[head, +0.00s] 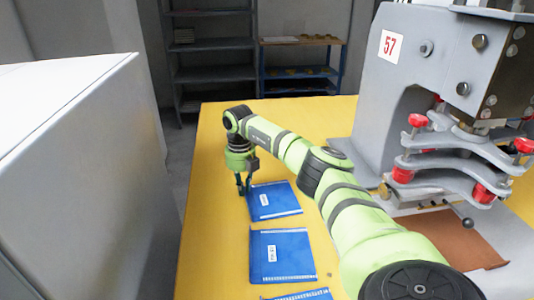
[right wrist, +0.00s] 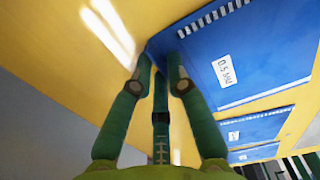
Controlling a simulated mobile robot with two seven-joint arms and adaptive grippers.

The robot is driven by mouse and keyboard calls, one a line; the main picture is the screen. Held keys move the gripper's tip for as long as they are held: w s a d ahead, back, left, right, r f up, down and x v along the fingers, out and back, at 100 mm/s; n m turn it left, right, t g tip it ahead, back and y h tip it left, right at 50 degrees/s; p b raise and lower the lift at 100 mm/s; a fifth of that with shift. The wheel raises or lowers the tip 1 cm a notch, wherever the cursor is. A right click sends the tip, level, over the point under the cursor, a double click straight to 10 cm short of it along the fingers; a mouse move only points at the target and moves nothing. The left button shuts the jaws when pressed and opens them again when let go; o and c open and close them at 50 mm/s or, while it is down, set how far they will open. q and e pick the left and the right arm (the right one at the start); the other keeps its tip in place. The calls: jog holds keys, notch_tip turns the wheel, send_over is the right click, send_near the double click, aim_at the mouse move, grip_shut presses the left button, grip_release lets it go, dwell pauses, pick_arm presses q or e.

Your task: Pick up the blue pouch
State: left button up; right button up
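Several blue pouches lie flat in a row on the yellow table. The farthest blue pouch (head: 278,203) has a small white label and a pale strip along one edge. My right gripper (head: 243,190) points down at its left edge. In the right wrist view this pouch (right wrist: 270,50) fills the upper right, its label reading roughly "0.5". The fingertips of my right gripper (right wrist: 158,62) stand apart, with the pouch's corner showing between them. Whether they touch it I cannot tell. The pouch looks flat on the table. My left gripper is out of view.
A second blue pouch (head: 283,255) and a partly cut-off third (head: 303,295) lie nearer. A grey machine (head: 390,90) marked 57 stands at right, a brown sheet (head: 450,240) beneath it. A large white cabinet (head: 80,170) fills the left. Shelves stand behind.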

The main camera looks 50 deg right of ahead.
grip_shut()
jog(key=shift+r, duration=0.1)
